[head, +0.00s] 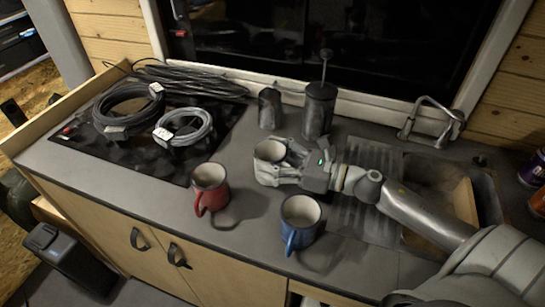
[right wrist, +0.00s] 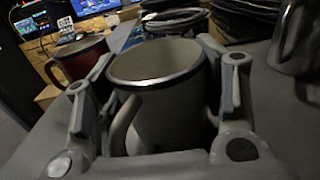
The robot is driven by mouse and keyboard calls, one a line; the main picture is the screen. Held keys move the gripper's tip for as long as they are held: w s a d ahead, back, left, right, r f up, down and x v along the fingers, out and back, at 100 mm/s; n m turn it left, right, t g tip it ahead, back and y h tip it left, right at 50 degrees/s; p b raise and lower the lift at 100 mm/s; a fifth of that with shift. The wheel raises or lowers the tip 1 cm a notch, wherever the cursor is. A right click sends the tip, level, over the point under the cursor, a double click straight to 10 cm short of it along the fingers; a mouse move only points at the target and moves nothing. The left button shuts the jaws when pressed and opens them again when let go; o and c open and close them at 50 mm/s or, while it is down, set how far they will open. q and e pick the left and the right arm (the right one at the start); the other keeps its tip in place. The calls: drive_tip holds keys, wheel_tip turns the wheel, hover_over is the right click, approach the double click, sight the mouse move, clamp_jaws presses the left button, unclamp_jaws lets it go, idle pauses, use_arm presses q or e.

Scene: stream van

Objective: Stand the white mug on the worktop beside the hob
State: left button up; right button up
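The white mug (head: 269,151) is at the middle of the worktop, to the right of the black hob (head: 128,150). My right gripper (head: 268,168) reaches in from the right with its fingers on both sides of the mug and hides much of its body. In the right wrist view the mug (right wrist: 158,85) looks upright between the fingers, which appear to press its sides, with its handle towards the camera. I cannot tell whether its base touches the worktop (head: 245,215). My left gripper is not in view.
A red mug (head: 210,186) and a blue mug (head: 300,222) stand near the front edge. A dark cup (head: 270,108) and a cafetiere (head: 319,108) stand behind. Coiled cables (head: 183,127) lie on the hob. A sink (head: 440,180) is at the right.

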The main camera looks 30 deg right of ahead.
drive_tip(key=o, duration=0.4)
drive_tip(key=shift+r, duration=0.2)
drive_tip(key=shift+s+d+f, duration=0.15)
drive_tip(key=v, duration=1.1)
drive_tip(key=shift+s+d, duration=0.2)
drive_tip(key=shift+s, duration=0.05)
